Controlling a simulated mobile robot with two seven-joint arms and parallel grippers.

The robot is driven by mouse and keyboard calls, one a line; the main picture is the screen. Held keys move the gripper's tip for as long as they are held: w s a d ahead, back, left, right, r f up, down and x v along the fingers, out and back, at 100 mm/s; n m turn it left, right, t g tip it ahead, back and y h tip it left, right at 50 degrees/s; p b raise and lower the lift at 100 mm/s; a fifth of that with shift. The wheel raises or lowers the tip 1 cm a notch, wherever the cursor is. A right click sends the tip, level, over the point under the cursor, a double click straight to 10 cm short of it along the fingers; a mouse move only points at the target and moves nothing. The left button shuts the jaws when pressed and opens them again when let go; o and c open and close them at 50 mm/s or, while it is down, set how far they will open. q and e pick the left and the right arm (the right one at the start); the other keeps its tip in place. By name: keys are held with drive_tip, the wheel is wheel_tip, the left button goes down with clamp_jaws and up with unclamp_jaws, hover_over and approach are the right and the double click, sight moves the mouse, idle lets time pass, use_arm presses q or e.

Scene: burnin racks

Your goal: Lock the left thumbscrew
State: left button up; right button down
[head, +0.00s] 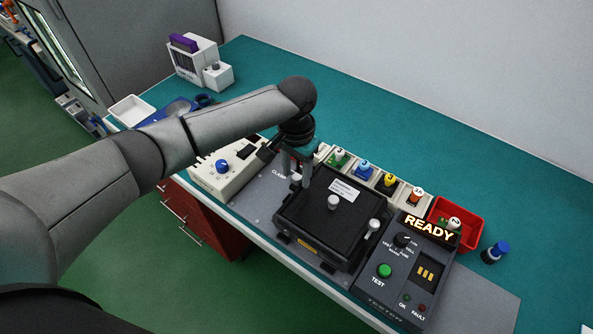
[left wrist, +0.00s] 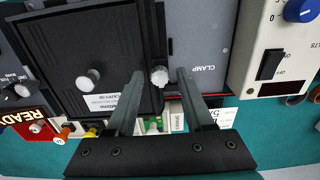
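The left thumbscrew (left wrist: 159,76) is a small pale knob at the edge of the black fixture lid (left wrist: 70,60), on the side by the CLAMP label. In the head view the left thumbscrew (head: 296,177) is partly hidden by my fingers. My left gripper (head: 295,172) points down over it. In the left wrist view my left gripper (left wrist: 159,76) is open, with one finger on each side of the knob and visible gaps. The right thumbscrew (head: 373,226) stands at the lid's other side. A pale centre knob (head: 333,202) sits on the lid. My right gripper is out of view.
A control box with READY display (head: 415,262) stands right of the fixture. A beige box with a blue knob (head: 222,168) is on its left. Coloured-cap holders (head: 364,168) line the back, beside a red bin (head: 441,208). The teal table is clear behind.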

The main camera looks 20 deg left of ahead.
use_arm(q)
clamp_jaws()
idle(0.5)
drive_tip(key=m+p, duration=0.2)
drive_tip(key=p, duration=0.1)
drive_tip(key=shift+r+m, duration=0.2)
drive_tip(key=shift+m, duration=0.2)
drive_tip(key=m+p, duration=0.2)
drive_tip(key=m, duration=0.1)
drive_tip(key=shift+m, duration=0.3)
drive_tip(key=m+p, duration=0.1)
drive_tip(key=m, duration=0.1)
drive_tip(key=shift+f+m, duration=0.1)
drive_tip(key=shift+m, duration=0.3)
drive_tip(key=m, duration=0.2)
drive_tip(key=shift+m+p, duration=0.3)
drive_tip(key=shift+p, duration=0.05)
drive_tip(key=m, duration=0.6)
drive_tip(key=shift+d, duration=0.1)
